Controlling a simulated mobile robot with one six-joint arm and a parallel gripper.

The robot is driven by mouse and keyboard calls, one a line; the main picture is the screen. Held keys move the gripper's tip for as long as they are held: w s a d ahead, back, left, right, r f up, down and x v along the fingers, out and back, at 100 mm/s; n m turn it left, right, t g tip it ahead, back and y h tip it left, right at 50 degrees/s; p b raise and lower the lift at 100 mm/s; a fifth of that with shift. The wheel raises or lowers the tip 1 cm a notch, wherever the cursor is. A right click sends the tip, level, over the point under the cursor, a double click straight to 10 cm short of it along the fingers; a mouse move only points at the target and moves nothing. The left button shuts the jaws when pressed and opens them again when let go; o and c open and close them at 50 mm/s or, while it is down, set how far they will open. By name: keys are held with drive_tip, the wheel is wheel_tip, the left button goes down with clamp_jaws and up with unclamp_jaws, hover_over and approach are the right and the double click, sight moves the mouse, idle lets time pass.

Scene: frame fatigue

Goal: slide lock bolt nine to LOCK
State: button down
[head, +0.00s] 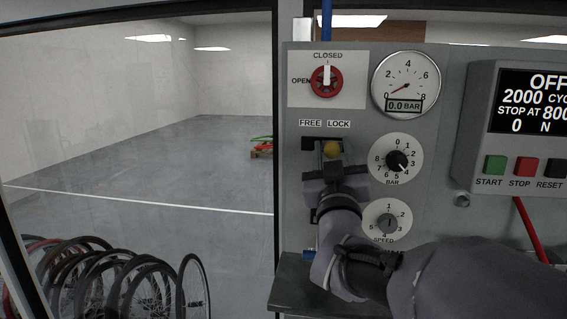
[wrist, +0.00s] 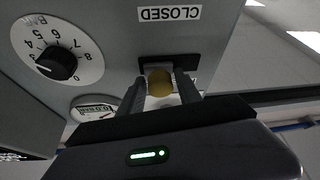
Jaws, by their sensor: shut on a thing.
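The lock bolt's brass-yellow round knob (head: 332,149) stands at a dark slot plate (head: 309,144) on the grey panel, below the FREE (head: 310,123) and LOCK (head: 339,124) labels. The knob is at the right side, under LOCK; the dark plate shows to its left, under FREE. My gripper (head: 332,164) reaches the knob from below. In the wrist view my gripper (wrist: 161,86) has one finger on each side of the knob (wrist: 160,82) and is shut on it. Part of the slot is hidden behind the fingers and knob.
Above are a red valve (head: 326,81) and a pressure gauge (head: 406,86) reading 0.0 bar. A BAR dial (head: 396,159) and a speed dial (head: 387,221) are close on the right. A control box (head: 515,125) reading OFF juts out farther right.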

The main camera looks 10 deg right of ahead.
drive_tip(key=c, duration=1.2)
unclamp_jaws()
drive_tip(key=shift+o, duration=0.7)
drive_tip(key=shift+d, duration=0.25)
drive_tip(key=shift+a, duration=0.1)
drive_tip(key=shift+s+f, duration=0.1)
drive_tip(key=b+v, duration=0.6)
drive_tip(key=v, duration=1.1)
drive_tip(key=shift+a, duration=0.15)
